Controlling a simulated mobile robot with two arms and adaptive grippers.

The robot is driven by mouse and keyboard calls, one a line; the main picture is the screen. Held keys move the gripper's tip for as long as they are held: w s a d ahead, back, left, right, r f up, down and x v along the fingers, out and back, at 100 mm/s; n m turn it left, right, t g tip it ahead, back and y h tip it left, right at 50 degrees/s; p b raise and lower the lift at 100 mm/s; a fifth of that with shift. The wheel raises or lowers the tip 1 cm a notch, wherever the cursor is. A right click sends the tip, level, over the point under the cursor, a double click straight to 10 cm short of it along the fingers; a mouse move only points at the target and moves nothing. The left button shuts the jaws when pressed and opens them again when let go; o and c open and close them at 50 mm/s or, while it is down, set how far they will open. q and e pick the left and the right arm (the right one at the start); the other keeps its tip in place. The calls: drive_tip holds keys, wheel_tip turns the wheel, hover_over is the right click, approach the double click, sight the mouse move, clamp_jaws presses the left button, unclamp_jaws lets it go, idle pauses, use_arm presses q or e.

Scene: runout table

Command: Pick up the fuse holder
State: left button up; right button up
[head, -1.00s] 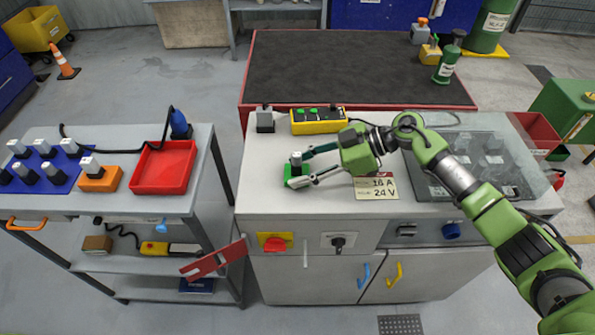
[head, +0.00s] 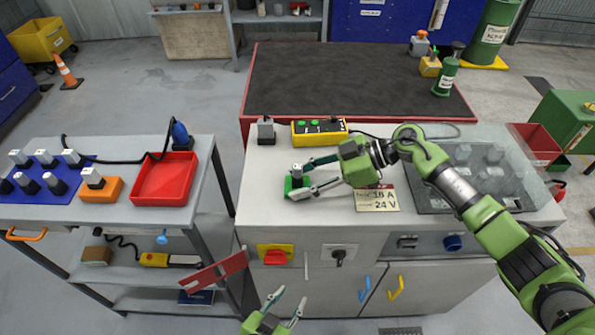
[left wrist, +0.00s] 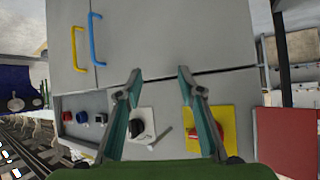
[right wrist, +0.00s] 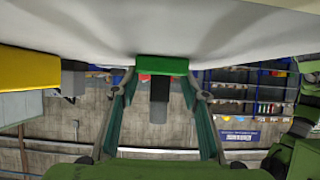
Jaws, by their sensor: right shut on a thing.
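The fuse holder (head: 297,170), a dark grey body with a light top, stands upright in a green base (head: 292,187) on the grey table, left of the label plate. My right gripper (head: 304,178) reaches it from the right, low over the tabletop. In the right wrist view, the green base (right wrist: 162,65) lies between the fingertips, which meet its sides; the grey body (right wrist: 158,98) shows between the fingers with gaps. My left gripper (head: 288,304) is open and empty in front of the cabinet; the left wrist view also shows its spread fingers (left wrist: 160,80).
A yellow button box (head: 320,132) and a grey block (head: 266,131) stand behind. The label plate (head: 377,199) lies beside my right gripper. A clear cover (head: 475,170) is at right. The left cart holds a red tray (head: 164,180) and an orange base (head: 100,189).

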use_arm(q)
drive_tip(key=d+r+t, duration=0.1)
drive_tip(key=r, duration=0.4)
drive_tip(key=w+d+r+t+h, duration=0.1)
drive_tip(key=d+r, duration=0.1)
drive_tip(key=r, duration=0.4)
drive_tip(key=w+d+r+h, duration=0.1)
drive_tip(key=r, duration=0.5)
drive_tip(key=shift+w+d+t, duration=0.1)
drive_tip(key=shift+d+t, duration=0.1)
drive_tip(key=shift+t, duration=0.2)
wheel_tip(320, 180, up, 5)
drive_tip(key=w+t, duration=0.1)
drive_tip(key=w, duration=0.1)
drive_tip(key=n+t+y, duration=0.1)
drive_tip(key=n+t, duration=0.1)
drive_tip(key=t, duration=0.1)
approach(296, 170)
drive_tip(key=x, duration=0.4)
drive_tip(key=shift+w+d+r, duration=0.1)
drive_tip(key=shift+w+d, duration=0.15)
drive_tip(key=shift+d, duration=0.05)
drive_tip(key=shift+a+x, duration=0.1)
drive_tip(key=shift+x, duration=1.5)
drive_tip(key=shift+a+x, duration=0.15)
drive_tip(key=shift+x, duration=1.5)
clamp_jaws()
